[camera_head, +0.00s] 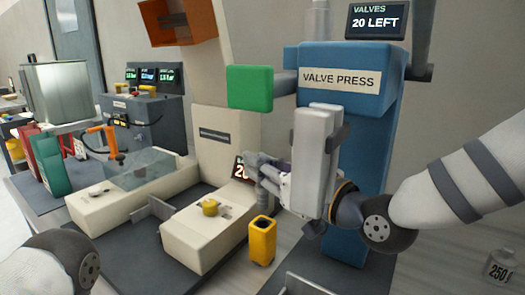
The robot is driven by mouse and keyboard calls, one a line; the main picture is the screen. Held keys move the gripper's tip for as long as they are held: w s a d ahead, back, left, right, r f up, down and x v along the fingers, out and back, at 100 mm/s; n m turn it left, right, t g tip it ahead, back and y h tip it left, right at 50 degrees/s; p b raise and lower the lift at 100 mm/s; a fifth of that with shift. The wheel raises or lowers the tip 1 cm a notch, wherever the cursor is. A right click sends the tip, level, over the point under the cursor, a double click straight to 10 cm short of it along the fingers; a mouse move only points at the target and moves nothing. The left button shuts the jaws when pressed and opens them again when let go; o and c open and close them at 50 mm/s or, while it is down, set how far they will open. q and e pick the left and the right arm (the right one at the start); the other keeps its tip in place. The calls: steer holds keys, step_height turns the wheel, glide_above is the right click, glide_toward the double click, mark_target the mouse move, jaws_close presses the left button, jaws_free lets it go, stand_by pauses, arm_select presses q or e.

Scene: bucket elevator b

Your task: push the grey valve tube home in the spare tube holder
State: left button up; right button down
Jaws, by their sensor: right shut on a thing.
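My right gripper (266,178) is in front of the cream machine, left of the blue valve press (343,130), with its arm coming in from the right.
A green block (250,88) sticks out left of the press. A yellow bin (262,241) stands below the right gripper. The cream machine (226,148) carries a partly covered display reading 20. The valve display (377,19) reads 20 LEFT. A 250 weight (500,268) is at lower right.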

mark_target(263, 188)
steer(key=shift+f, duration=1.2)
steer(key=shift+r, duration=0.1)
stand_by(0.9)
steer(key=shift+f, duration=0.2)
steer(key=shift+f, duration=0.35)
